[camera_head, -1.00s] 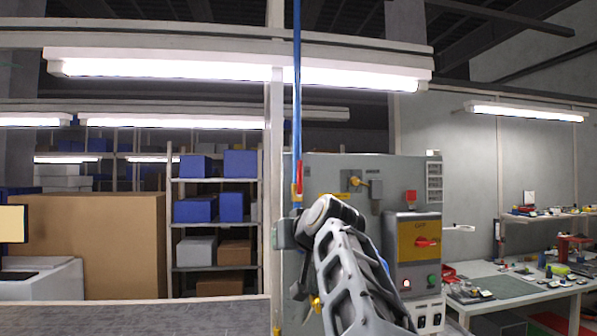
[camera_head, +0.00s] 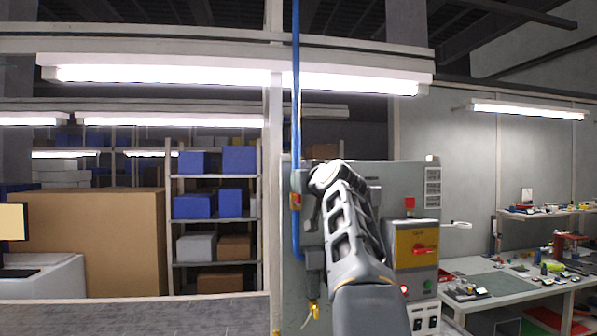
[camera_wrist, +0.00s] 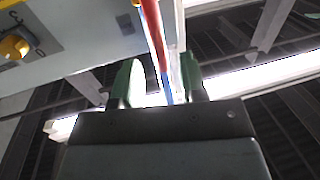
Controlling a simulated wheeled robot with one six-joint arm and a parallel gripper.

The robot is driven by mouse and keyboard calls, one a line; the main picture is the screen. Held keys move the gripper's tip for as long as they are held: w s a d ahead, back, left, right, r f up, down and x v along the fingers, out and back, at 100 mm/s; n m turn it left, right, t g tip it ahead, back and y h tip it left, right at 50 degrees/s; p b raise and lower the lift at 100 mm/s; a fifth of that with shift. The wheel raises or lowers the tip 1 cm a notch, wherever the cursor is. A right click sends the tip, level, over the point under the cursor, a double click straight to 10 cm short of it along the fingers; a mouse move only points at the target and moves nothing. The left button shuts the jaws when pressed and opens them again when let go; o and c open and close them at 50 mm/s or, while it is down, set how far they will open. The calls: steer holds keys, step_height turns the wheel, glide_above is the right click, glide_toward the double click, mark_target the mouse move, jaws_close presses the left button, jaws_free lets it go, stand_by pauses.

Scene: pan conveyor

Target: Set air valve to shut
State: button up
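The air valve's red lever (camera_wrist: 152,25) shows in the wrist view as a long strip at the top, in line with the blue air pipe (camera_wrist: 168,88). In the head view the blue pipe (camera_head: 296,90) runs straight down from the ceiling, and my arm hides most of the valve. My gripper (camera_wrist: 163,75) is open, with green-padded fingers either side of the line of the lever and pipe. Whether a finger touches the lever I cannot tell. In the head view my gripper is mostly hidden by my own wrist.
A yellow knob (camera_wrist: 14,47) shows at left in the wrist view. A white post (camera_head: 275,130) stands just left of the pipe. Shelves with blue boxes (camera_head: 194,207) are further back.

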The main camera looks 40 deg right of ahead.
mark_target(299, 200)
steer(key=shift+p+x, duration=0.8)
steer(key=shift+x, duration=1.25)
steer(key=shift+c, duration=0.2)
jaws_close()
